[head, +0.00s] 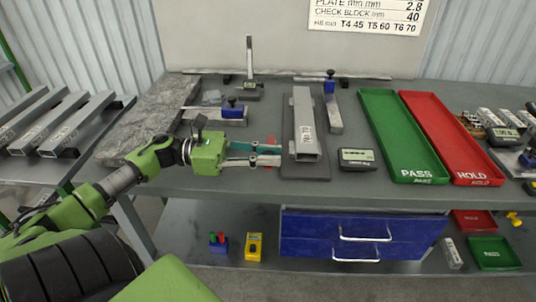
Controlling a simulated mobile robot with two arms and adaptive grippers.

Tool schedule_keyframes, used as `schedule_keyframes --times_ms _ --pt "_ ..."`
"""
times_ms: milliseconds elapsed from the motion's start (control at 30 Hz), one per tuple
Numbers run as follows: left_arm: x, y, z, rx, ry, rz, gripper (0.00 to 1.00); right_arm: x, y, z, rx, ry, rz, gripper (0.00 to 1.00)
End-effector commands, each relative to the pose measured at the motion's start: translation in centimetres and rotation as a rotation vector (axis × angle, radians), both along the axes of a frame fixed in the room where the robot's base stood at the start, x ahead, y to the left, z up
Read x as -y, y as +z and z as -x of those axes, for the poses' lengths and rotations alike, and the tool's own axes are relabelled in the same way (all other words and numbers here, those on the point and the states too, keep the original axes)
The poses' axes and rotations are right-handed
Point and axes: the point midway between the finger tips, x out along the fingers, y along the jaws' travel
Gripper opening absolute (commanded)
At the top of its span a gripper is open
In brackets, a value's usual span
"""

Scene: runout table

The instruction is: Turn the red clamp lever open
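My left gripper (279,154) reaches in from the left, low over the table's front part. Its two fingers point right and stand apart with a gap between them. A small red part (271,139), which looks like the clamp lever, shows just above the upper fingertip. More red shows below the lower finger; the fingers hide the middle, and I cannot tell whether they touch it. Just right of the fingertips a grey steel channel (304,120) lies on a dark base plate (308,171). My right gripper is not in view.
A dark gauge box (357,159) sits right of the base plate. The green PASS tray (405,150) and red HOLD tray (455,150) lie further right. Behind the gripper are a blue-topped block (232,110) and an upright height gauge (249,65). A grey stone slab (150,115) lies left.

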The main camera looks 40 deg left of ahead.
Motion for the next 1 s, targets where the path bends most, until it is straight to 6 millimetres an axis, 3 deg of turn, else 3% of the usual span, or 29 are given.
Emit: schedule_keyframes --times_ms 467,1000 --pt "-0.4 0.0 0.3 -0.001 0.000 0.001 0.34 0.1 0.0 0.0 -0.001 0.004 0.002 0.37" --pt "-8.5 0.0 6.0 0.000 0.003 0.000 0.34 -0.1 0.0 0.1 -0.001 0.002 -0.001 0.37"
